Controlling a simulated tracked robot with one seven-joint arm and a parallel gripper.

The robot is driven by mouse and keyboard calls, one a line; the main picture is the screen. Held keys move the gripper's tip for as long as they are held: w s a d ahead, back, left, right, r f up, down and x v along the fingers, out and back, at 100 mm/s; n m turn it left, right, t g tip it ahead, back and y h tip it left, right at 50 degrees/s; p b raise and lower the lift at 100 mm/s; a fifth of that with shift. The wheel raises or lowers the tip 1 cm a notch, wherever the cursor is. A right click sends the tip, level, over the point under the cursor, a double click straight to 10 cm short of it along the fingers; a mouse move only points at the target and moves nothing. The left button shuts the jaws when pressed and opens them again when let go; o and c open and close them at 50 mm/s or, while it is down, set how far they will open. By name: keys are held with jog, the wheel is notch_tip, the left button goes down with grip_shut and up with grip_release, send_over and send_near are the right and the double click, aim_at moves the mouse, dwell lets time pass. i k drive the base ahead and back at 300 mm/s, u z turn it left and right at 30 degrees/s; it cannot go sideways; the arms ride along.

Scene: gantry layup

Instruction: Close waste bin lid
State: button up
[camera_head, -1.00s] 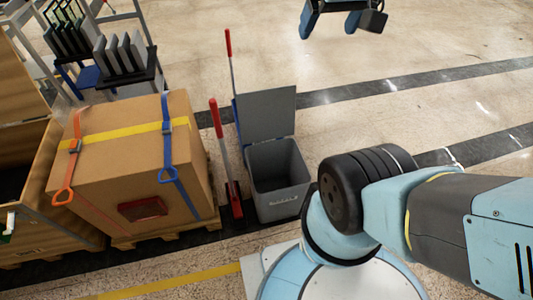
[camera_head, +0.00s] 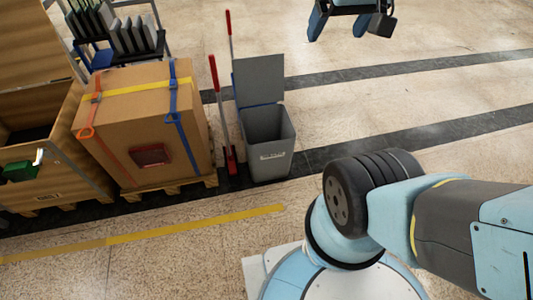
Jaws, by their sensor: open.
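The upper part of the gripper is cut off by the frame.
A red-handled broom or similar tool (camera_head: 221,115) stands just left of the bin. A strapped cardboard box (camera_head: 145,120) on a pallet and an open wooden crate (camera_head: 50,150) stand farther left. A yellow floor line (camera_head: 180,229) runs in front. Floor right of the bin is clear.

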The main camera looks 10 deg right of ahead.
aim_at(259, 79)
jog(key=k, duration=1.9)
jog(key=z, duration=0.55)
jog(key=i, duration=3.35)
jog(key=z, duration=0.05)
